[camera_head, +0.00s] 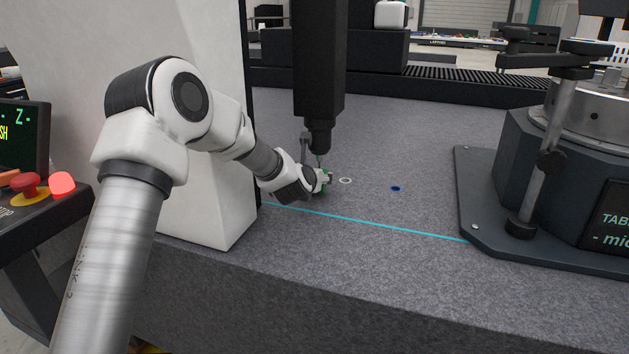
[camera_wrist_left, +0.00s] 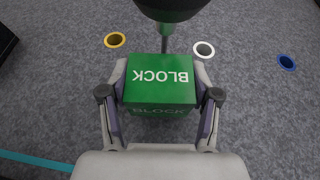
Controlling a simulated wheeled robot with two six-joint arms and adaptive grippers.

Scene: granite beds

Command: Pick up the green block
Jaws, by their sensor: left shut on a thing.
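The green block (camera_wrist_left: 160,82), with the word BLOCK on its top and front faces, sits between the two fingers of my left gripper (camera_wrist_left: 160,105) in the left wrist view. The gripper is shut on it, one finger at each side. In the head view my left gripper (camera_head: 322,184) is low over the granite, and only slivers of green show beside it. A dark vertical probe column (camera_head: 319,70) hangs just above and behind the block; its thin stem is close to the block's far edge, and I cannot tell if they touch. My right gripper is not in view.
The granite bed (camera_head: 380,265) has a white ring (camera_head: 345,181), a blue ring (camera_head: 395,189) and a yellow ring (camera_wrist_left: 115,40). A white pillar (camera_head: 215,215) stands left. A dark round-table unit (camera_head: 540,180) stands right. The granite between is clear.

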